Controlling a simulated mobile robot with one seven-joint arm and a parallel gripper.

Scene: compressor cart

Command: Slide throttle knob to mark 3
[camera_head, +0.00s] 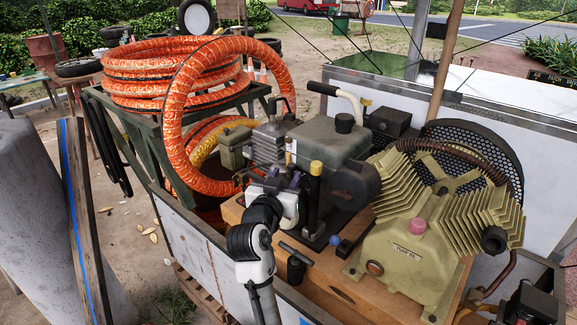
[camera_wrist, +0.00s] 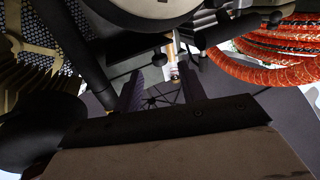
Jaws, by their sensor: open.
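My gripper (camera_head: 283,182) is at the engine's near left side in the head view, its fingers partly hidden. In the wrist view my gripper (camera_wrist: 160,92) has its two dark fingers apart, with a gap between them. A small post with a pale and orange upper part and a dark end (camera_wrist: 173,72) shows just beyond the gap, towards the right finger; I cannot tell whether it is the throttle knob. In the head view a narrow white plate (camera_head: 292,151) stands on the engine beyond my gripper. No mark 3 is readable, and I cannot identify the throttle knob for certain.
The grey engine (camera_head: 330,146) and the tan pump (camera_head: 412,250) crowd the cart right of my arm. A black post with a yellow top (camera_head: 316,168) stands close to my gripper. Orange hose (camera_head: 180,75) coils at the left. A blue ball (camera_head: 335,240) sits low in front.

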